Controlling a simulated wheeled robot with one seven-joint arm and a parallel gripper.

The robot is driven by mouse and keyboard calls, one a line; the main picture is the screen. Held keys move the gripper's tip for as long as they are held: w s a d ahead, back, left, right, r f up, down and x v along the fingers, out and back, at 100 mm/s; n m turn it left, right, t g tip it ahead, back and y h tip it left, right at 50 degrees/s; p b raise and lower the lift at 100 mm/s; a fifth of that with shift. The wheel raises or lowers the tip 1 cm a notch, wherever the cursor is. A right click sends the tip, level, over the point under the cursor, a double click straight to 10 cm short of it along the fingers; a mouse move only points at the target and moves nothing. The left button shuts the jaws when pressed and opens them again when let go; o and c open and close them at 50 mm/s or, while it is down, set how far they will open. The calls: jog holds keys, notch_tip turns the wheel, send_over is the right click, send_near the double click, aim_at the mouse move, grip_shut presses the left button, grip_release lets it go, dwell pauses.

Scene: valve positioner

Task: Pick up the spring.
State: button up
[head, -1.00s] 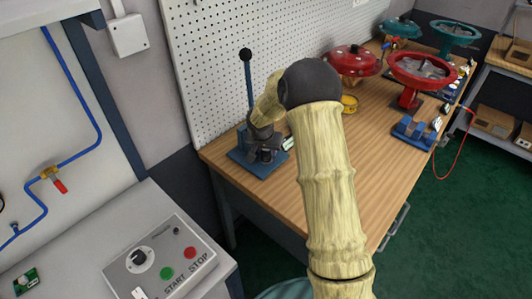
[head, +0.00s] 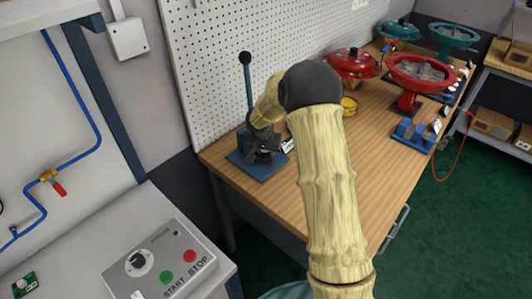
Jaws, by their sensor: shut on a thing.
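My gripper (head: 263,136) is small and dark at the far end of my arm, low over the blue-based press (head: 243,160) at the near left corner of the wooden bench. My forearm and elbow hide part of it. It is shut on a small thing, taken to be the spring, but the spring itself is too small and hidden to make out. I cannot tell whether the gripper touches the press.
The wooden bench (head: 345,185) holds a yellow container (head: 349,105), a red lidded casing (head: 354,63), a red open casing (head: 422,72) and a blue block holder (head: 413,133). A pegboard (head: 215,65) stands behind. The press's upright lever (head: 247,85) rises beside my arm. The bench front is clear.

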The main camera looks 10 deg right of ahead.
jog(key=v, duration=0.2)
jog(key=shift+w+r, duration=0.1)
jog(key=shift+r, duration=0.4)
jog(key=s+a+b, duration=0.2)
jog(key=s+a, duration=0.1)
jog(key=s, duration=0.5)
jog(key=s+a+b, duration=0.3)
jog(key=s+a, duration=0.1)
jog(key=s, duration=0.3)
jog(key=shift+s+a+b, duration=0.3)
jog(key=shift+s, duration=0.05)
